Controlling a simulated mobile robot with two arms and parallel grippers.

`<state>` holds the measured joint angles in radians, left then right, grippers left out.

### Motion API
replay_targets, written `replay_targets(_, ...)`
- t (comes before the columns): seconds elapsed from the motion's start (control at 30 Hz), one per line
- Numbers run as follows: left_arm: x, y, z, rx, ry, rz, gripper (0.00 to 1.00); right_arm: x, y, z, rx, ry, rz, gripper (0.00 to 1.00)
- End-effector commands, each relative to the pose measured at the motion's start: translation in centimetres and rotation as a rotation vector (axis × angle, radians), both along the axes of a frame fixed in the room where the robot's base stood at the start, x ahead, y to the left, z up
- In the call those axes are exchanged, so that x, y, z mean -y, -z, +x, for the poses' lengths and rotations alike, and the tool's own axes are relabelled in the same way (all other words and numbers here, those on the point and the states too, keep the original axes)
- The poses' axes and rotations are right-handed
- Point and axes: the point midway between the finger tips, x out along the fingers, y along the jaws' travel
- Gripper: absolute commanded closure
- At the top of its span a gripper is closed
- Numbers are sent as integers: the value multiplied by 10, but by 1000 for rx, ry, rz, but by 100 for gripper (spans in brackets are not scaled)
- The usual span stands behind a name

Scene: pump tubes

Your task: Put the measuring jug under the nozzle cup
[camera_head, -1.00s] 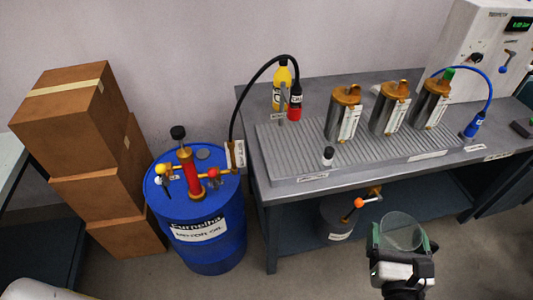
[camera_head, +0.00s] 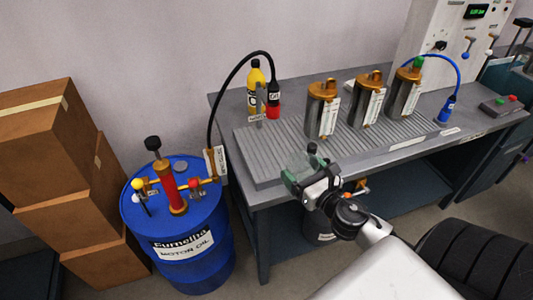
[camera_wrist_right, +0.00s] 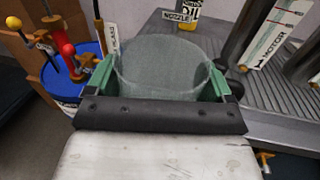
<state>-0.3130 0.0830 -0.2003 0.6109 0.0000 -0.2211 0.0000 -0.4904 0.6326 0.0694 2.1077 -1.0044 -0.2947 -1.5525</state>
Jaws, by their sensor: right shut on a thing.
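The clear measuring jug (camera_head: 297,161) is between the green fingers of my right gripper (camera_head: 303,176). The gripper is shut on it, in front of the bench's front edge. In the right wrist view the jug (camera_wrist_right: 163,72) is upright, looks empty, and the right gripper (camera_wrist_right: 158,66) has a finger on each side of it. The red nozzle cup (camera_head: 273,112) sits at the end of the black hose, at the back left of the bench. The jug is in front of and to the right of it, apart. My left gripper is out of view.
A ribbed tray (camera_head: 250,165) covers much of the bench. Several metal canisters (camera_head: 322,112) stand on its right part. A yellow oil bottle (camera_head: 254,90) is beside the cup. A blue drum (camera_head: 180,235) stands left of the bench. The tray's left part is mostly clear.

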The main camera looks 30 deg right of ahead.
Motion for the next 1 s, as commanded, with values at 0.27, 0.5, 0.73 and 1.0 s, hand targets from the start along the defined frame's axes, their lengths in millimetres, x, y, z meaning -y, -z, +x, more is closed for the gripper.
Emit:
replay_targets(0.27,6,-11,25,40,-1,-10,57,9,-5,48,7,3,4,41)
replay_targets(0.5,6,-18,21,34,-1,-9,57,11,-5,103,6,3,5,41)
replay_targets(0.73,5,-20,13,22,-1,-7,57,12,-2,140,3,3,4,41)
replay_targets(1.0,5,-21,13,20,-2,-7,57,13,-2,168,4,3,5,41)
